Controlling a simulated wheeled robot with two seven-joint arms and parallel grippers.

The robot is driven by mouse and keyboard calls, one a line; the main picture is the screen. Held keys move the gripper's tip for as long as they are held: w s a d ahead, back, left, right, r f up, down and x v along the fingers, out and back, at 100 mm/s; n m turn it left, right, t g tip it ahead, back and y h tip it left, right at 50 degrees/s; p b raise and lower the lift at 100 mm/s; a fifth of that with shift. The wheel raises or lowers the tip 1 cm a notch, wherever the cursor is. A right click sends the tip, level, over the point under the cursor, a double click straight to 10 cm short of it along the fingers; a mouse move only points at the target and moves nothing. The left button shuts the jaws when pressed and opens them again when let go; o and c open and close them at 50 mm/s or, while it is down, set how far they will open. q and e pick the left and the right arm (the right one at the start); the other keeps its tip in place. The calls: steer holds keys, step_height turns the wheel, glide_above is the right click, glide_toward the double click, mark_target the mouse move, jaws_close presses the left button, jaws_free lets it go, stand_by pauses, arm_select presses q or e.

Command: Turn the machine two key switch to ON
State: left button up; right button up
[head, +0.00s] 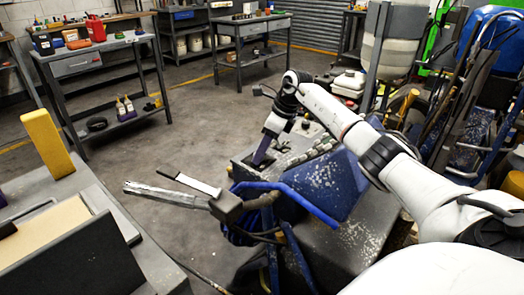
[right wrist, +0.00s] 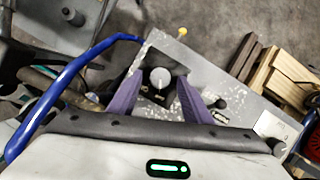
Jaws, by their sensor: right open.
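The grey and blue machine (head: 322,186) stands in the middle of the head view. My right gripper (head: 261,153) reaches down over its grey top. In the right wrist view its purple fingers (right wrist: 158,101) are open. A round pale switch head (right wrist: 160,77) on a dark plate shows between the fingers, with small unreadable marks beside it. It looks like the key switch, but its setting is not clear. I cannot tell whether the fingers touch it. A purple piece at the head view's left edge may be my left gripper (head: 2,199); its jaws cannot be made out.
Wooden timbers (right wrist: 284,80) lie beyond the machine. A yellow post (head: 47,143) stands at left in the head view. Open floor lies behind the machine.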

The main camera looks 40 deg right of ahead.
steer(key=shift+w+f, duration=0.1)
steer(key=shift+f, duration=0.1)
steer(key=shift+c, duration=0.6)
steer(key=c, duration=0.9)
steer(key=shift+c, duration=0.2)
